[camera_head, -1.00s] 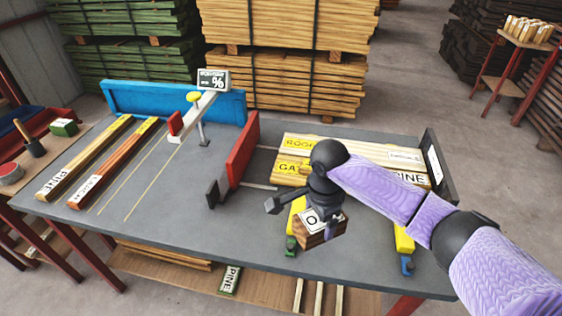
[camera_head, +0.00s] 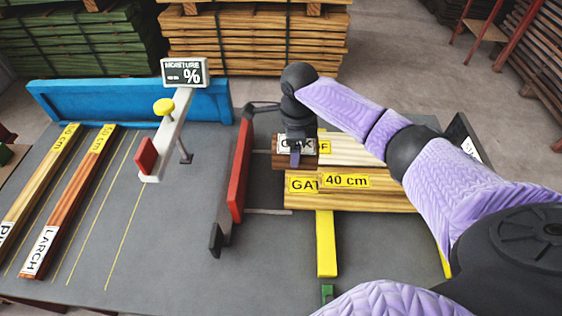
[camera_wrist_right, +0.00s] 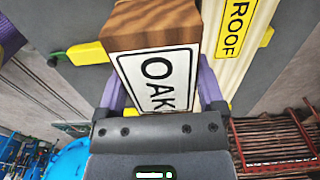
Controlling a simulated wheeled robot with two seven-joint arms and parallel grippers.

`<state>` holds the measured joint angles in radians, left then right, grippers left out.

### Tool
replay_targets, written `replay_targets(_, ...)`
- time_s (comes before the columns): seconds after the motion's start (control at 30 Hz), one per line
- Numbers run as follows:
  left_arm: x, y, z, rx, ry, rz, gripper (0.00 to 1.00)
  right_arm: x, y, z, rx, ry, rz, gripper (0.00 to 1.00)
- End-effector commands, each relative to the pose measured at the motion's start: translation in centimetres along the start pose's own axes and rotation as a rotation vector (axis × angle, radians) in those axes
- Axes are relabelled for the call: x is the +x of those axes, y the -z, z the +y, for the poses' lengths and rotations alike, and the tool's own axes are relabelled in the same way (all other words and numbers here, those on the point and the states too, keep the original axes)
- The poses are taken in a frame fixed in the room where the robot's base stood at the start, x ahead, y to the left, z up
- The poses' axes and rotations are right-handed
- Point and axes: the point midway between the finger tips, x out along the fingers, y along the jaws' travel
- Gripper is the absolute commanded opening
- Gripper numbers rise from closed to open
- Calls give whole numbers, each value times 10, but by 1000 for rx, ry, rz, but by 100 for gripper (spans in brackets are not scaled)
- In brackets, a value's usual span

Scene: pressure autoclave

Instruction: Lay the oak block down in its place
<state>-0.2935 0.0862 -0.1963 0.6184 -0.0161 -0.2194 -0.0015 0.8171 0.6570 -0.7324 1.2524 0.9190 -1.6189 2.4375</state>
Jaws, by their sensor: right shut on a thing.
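The oak block (camera_head: 284,164) is brown wood with a white OAK label, partly hidden by the gripper in the head view. My right gripper (camera_head: 296,153) is shut on it, over the left end of the light boards and just right of the red upright plate. In the right wrist view, the oak block (camera_wrist_right: 150,24) sits between the purple fingers of the right gripper (camera_wrist_right: 160,88), its label facing the camera. Whether the block touches the boards beneath is unclear. My left gripper is not in view.
The red plate (camera_head: 240,170) stands close left of the block. Light boards (camera_head: 400,198) with yellow labels lie on yellow bars (camera_head: 326,245). A pine board (camera_head: 40,185) and a larch board (camera_head: 72,195) lie left, beside yellow lines. The moisture meter (camera_head: 185,72) stands behind.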

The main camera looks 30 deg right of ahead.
Motion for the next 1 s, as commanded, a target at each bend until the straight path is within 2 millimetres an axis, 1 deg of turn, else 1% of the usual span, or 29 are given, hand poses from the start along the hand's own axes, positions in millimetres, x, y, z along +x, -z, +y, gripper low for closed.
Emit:
replay_targets(0.03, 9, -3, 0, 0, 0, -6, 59, 18, 1, 1, 0, -5, 5, 11)
replay_targets(0.1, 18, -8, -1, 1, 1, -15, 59, 38, 0, 1, 0, -5, 4, 11)
replay_targets(0.23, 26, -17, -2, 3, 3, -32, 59, 58, 0, 1, -1, -4, 4, 11)
replay_targets(0.33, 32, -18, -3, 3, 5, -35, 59, 73, 1, 1, -1, -3, 4, 11)
replay_targets(0.43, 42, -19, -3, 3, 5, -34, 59, 94, 1, 1, -1, -3, 4, 11)
replay_targets(0.47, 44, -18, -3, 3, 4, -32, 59, 97, 1, 1, -2, -3, 4, 11)
replay_targets(0.63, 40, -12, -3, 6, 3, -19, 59, 94, 1, 1, -2, -1, 2, 11)
replay_targets(0.77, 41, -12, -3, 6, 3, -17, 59, 96, 1, 1, -2, -2, 2, 11)
replay_targets(0.8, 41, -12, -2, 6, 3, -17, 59, 96, 1, 1, -1, -2, 3, 92)
replay_targets(0.83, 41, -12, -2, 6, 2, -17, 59, 96, 1, 1, -1, -1, 3, 98)
replay_targets(0.87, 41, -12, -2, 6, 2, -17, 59, 96, 1, 1, -2, -2, 3, 100)
replay_targets(1.0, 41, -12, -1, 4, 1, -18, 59, 96, 1, 1, -2, -1, 3, 100)
